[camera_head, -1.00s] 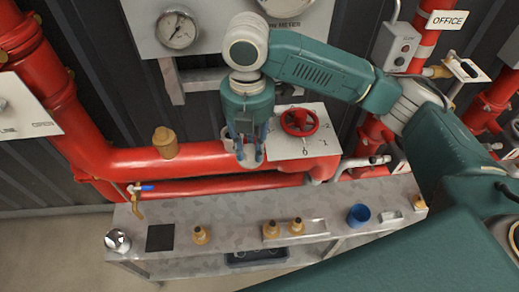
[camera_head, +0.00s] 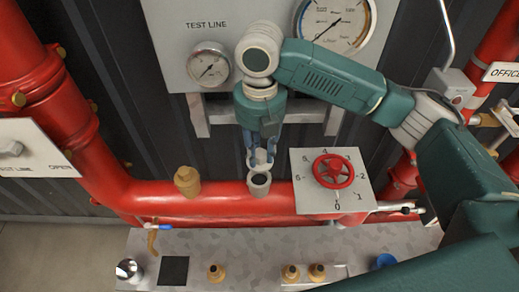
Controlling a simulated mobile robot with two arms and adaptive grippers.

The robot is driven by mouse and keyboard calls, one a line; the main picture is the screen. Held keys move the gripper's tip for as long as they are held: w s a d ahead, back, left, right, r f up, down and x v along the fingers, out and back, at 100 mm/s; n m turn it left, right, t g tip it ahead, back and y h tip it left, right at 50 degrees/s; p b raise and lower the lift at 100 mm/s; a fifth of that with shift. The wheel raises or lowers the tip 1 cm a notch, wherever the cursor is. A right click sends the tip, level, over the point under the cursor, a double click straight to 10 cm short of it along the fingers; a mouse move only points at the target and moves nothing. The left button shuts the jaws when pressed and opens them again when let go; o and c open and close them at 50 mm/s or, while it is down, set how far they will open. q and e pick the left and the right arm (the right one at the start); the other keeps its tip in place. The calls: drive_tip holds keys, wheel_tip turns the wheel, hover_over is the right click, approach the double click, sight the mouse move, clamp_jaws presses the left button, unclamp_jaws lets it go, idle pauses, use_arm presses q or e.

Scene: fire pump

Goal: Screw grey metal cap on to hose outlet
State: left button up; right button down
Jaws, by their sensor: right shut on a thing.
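My right gripper (camera_head: 262,158) hangs from above in front of the red pipe, its blue fingers shut on a small pale grey piece, most likely the grey metal cap (camera_head: 262,160). The fingers hide part of it. Right below the fingertips is a short grey hose outlet (camera_head: 259,184) on the red pipe, with a dark opening. The held piece is just above the outlet; I cannot tell whether they touch. My left gripper is not in view.
A brass fitting (camera_head: 187,181) stands on the pipe to the left. A red handwheel (camera_head: 333,171) on a numbered plate is close on the right. Gauges (camera_head: 209,65) are above. The bench (camera_head: 225,243) below holds several brass fittings (camera_head: 216,272) and a silver round object (camera_head: 129,270).

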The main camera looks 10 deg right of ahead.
drive_tip(key=shift+w+f+b, duration=0.2)
drive_tip(key=shift+f+b, duration=0.25)
drive_tip(key=shift+f, duration=0.15)
drive_tip(key=shift+w+f+b, duration=0.15)
drive_tip(key=shift+f+b, duration=0.25)
drive_tip(key=shift+f, duration=0.2)
wheel_tip(320, 180, down, 3)
drive_tip(key=shift+r+b, duration=0.2)
drive_tip(key=shift+b, duration=0.8)
drive_tip(key=shift+f, duration=0.5)
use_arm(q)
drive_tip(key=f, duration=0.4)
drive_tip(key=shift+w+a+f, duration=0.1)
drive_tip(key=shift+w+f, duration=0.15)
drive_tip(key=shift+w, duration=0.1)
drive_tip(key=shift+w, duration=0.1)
use_arm(e)
drive_tip(key=shift+w, duration=0.1)
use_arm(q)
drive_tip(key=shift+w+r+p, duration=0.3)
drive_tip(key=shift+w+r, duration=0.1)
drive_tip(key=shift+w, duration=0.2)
